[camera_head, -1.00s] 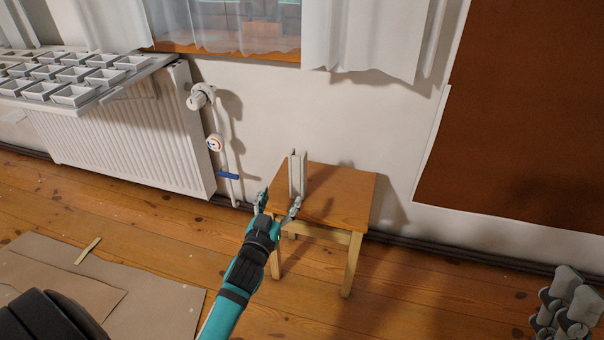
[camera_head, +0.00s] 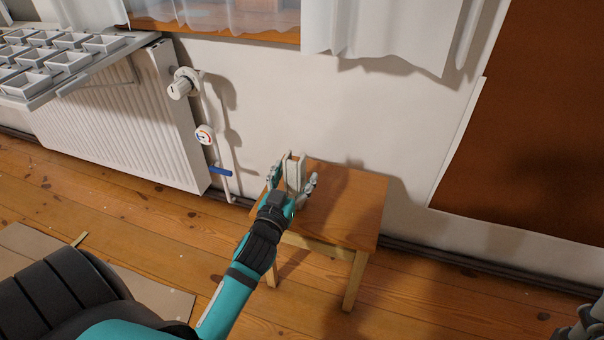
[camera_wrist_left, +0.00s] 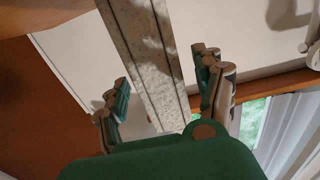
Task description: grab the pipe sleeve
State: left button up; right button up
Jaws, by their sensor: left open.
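The pipe sleeve, a pale grey upright channel-shaped piece (camera_head: 293,172), stands on the wooden stool (camera_head: 345,205). My left gripper (camera_head: 293,178) is open, with one finger on each side of the sleeve's lower part. In the left wrist view the sleeve (camera_wrist_left: 148,65) shows as a long speckled piece running between the spread fingers of the left gripper (camera_wrist_left: 163,78). A gap shows on the left finger's side; contact on the right side is unclear. My right gripper (camera_head: 580,328) is only partly in view at the bottom right corner.
A white radiator (camera_head: 120,120) with a valve (camera_head: 183,83) and a blue-handled pipe (camera_head: 221,171) is left of the stool. A shelf of small trays (camera_head: 65,60) sits above it. Cardboard (camera_head: 30,240) lies on the floor at left. Floor right of the stool is clear.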

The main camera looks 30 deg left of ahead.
pick_arm(q)
jog(key=shift+w+a, duration=0.15)
jog(key=shift+w, duration=0.2)
jog(key=shift+s+r, duration=0.1)
jog(key=shift+s, duration=0.15)
jog(key=shift+c, duration=0.9)
jog(key=c, duration=0.9)
jog(key=shift+o, duration=0.2)
